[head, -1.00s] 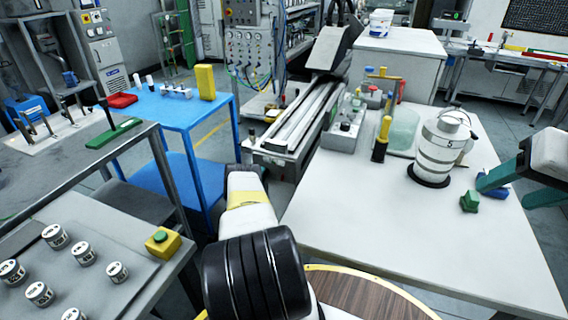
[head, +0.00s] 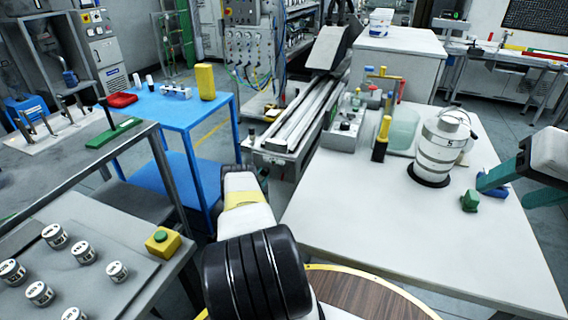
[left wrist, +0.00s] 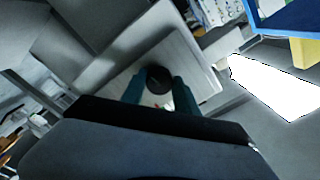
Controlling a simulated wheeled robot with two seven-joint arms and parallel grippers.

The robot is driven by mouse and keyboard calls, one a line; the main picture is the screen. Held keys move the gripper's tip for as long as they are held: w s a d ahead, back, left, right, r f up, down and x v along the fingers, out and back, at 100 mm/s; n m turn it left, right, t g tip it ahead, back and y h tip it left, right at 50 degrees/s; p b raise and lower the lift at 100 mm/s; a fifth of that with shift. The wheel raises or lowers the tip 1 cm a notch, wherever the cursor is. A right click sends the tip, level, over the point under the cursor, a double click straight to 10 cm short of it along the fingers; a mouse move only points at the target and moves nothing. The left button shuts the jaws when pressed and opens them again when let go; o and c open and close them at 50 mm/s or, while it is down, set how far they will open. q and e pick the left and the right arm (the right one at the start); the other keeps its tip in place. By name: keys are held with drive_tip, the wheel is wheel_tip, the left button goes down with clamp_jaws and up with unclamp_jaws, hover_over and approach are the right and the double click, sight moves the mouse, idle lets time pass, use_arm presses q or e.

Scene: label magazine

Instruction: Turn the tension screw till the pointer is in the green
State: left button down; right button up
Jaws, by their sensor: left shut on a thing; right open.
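In the left wrist view my left gripper (left wrist: 157,88) has its two teal fingers on either side of a dark round knob, apparently the tension screw (left wrist: 158,74), and is shut on it. The knob sits on a pale panel (left wrist: 199,62). A small white and red patch (left wrist: 166,106) shows between the fingers; I cannot make out a pointer or a green zone there. In the head view my left arm hides the left gripper and the knob. My right gripper (head: 503,191) is open at the right, over the white table.
The white table (head: 340,215) carries a banded white canister (head: 440,150), a green block (head: 469,201) and a grey box with knobs (head: 344,133). A blue table (head: 170,115) stands at left. A grey bench (head: 110,247) holds several labelled jars and a yellow button box (head: 162,241).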

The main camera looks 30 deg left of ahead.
use_arm(q)
drive_tip(key=shift+f, duration=0.1)
idle(0.3)
drive_tip(key=c, duration=0.9)
unclamp_jaws()
drive_tip(key=shift+c, duration=0.2)
drive_tip(key=s, duration=0.7)
drive_tip(key=shift+s+d, duration=0.4)
drive_tip(key=shift+s+d, duration=0.1)
